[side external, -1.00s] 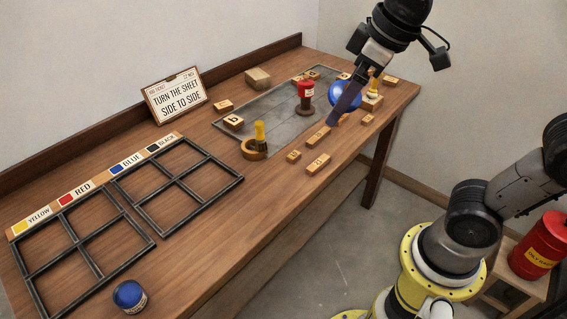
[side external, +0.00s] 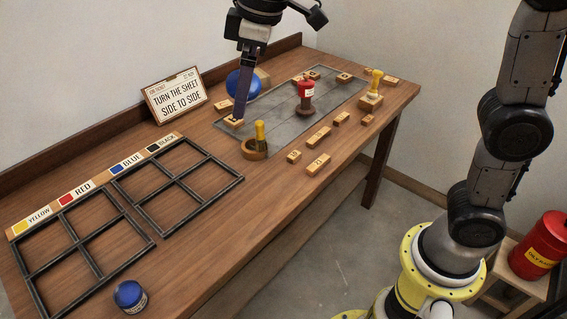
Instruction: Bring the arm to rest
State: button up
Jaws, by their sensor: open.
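My gripper (side external: 239,112) is at the far left end of the grey plate (side external: 290,128), pointing down. Its dark fingers overlap a small lettered wooden block (side external: 231,122) in the picture; I cannot tell whether they touch it. Only one finger is clear. A blue rounded shape (side external: 247,84) shows beside the fingers; I cannot tell whether it is part of my gripper. My arm rises from its yellow base at the right and runs out of the top of the picture.
A red press (side external: 306,92), a yellow-handled stamp (side external: 260,134) and another yellow-handled one (side external: 373,88) stand on the bench. Several wooden blocks lie around the plate. A sign (side external: 176,95), black frames (side external: 88,245) and a blue jar (side external: 130,296) are at the left.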

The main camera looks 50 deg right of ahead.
jog(key=w+a+f+n+g, duration=0.1)
jog(key=w+a+f+n, duration=0.2)
jog(key=a, duration=0.6)
jog(key=w+a+f+n+g, duration=0.1)
jog(key=w+a+f+n, duration=0.2)
jog(key=a, duration=0.7)
notch_tip(320, 180, down, 3)
jog(key=shift+w, duration=1.05)
jog(key=shift+h, duration=0.3)
